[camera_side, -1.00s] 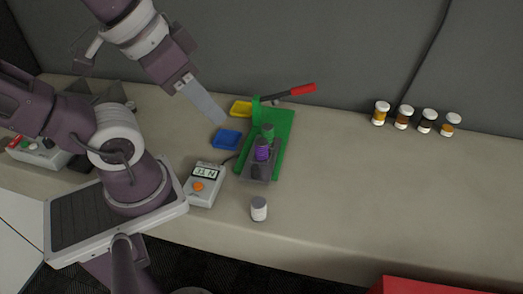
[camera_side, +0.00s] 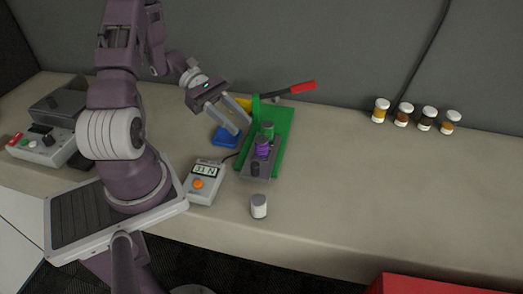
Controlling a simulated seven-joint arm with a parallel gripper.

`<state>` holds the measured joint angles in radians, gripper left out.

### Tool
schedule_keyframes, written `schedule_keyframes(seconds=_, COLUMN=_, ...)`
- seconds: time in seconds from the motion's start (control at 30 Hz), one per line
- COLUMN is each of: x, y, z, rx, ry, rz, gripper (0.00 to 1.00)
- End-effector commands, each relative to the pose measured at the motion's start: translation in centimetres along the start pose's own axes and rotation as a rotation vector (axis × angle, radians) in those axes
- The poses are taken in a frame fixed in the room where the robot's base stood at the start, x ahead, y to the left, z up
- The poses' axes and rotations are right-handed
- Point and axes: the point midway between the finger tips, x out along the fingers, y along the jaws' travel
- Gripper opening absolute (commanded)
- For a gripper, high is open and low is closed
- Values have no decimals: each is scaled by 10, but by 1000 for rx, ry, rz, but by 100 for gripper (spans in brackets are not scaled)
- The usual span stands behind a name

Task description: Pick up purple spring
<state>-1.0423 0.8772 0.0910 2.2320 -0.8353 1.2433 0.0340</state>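The purple spring (camera_side: 262,148) stands upright on the grey base of the green press-like stand (camera_side: 284,128), between a green piece (camera_side: 267,130) behind it and a dark piece (camera_side: 255,169) in front. My gripper (camera_side: 243,127) is just left of the stand, with its two long grey fingers pointing down and right. The fingers are apart with nothing visible between them, so it is open. The fingertips are up and left of the spring and look clear of it. They overlap the view of the blue tray and the stand's left edge.
The stand's red-handled lever (camera_side: 292,89) sticks out to the right. A blue tray (camera_side: 222,137) and a yellow tray (camera_side: 244,104) lie to its left. A readout box (camera_side: 204,183) and a white jar (camera_side: 259,207) are in front. Several jars (camera_side: 404,115) stand at the back right; the right bench is clear.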

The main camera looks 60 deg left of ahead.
Motion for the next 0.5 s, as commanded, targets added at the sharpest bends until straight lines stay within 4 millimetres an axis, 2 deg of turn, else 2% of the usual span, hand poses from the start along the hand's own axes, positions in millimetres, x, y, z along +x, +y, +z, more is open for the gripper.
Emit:
schedule_keyframes(seconds=0.07, x=9, y=0, z=-3, rx=-18, ry=-16, rz=12, gripper=35)
schedule_keyframes(seconds=0.2, x=40, y=0, z=-2, rx=-17, ry=-16, rz=8, gripper=35)
schedule_keyframes(seconds=0.37, x=62, y=1, z=-2, rx=-16, ry=-12, rz=8, gripper=35)
schedule_keyframes(seconds=0.5, x=91, y=-1, z=-1, rx=-18, ry=-14, rz=3, gripper=35)
